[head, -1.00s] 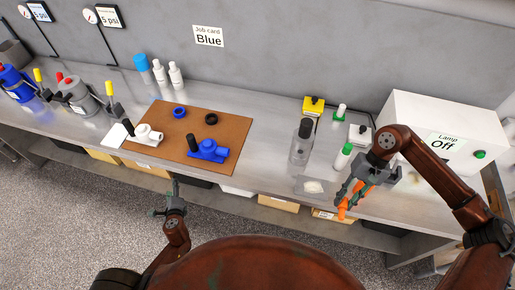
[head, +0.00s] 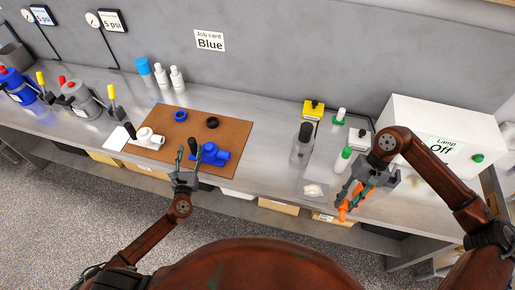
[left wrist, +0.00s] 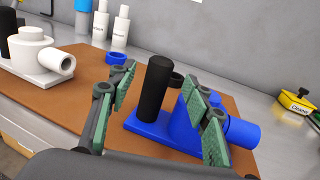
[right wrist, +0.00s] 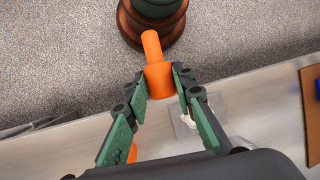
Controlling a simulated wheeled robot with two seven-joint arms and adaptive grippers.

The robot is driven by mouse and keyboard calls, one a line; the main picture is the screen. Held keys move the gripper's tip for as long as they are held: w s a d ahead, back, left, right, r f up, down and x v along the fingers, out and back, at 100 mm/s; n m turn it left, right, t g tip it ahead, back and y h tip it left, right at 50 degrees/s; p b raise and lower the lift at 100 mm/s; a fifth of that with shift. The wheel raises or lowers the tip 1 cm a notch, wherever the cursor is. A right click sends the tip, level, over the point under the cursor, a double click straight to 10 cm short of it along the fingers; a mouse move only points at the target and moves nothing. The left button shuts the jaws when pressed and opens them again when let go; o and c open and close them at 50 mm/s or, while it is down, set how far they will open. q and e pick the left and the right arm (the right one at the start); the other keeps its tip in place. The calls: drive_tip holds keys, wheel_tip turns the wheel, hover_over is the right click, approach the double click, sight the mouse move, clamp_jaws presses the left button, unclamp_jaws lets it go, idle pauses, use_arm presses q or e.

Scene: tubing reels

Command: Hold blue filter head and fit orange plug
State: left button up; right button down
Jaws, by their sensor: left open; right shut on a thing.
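The blue filter head (head: 212,154) sits on the brown mat (head: 232,130). It has a black upright post (left wrist: 156,88) and a blue side port (left wrist: 240,134) in the left wrist view. My left gripper (head: 187,160) is open at the mat's front edge, just left of the blue filter head. In the left wrist view its fingers (left wrist: 165,105) show on either side of the black post, with no clear contact. My right gripper (head: 352,198) is shut on the orange plug (right wrist: 160,77), whose narrow end points away from the fingers. It is held over the bench's front edge at the right.
A white filter head (head: 149,138) stands left on the mat, with a blue ring (head: 180,116) and a black ring (head: 212,123) behind. The job card (head: 209,40) reads Blue.

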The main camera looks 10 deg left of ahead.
sight(191, 145)
use_arm(q)
drive_tip(key=shift+x, duration=2.45)
use_arm(e)
drive_tip(key=shift+r, duration=0.15)
use_arm(q)
drive_tip(key=shift+c, duration=0.4)
clamp_jaws()
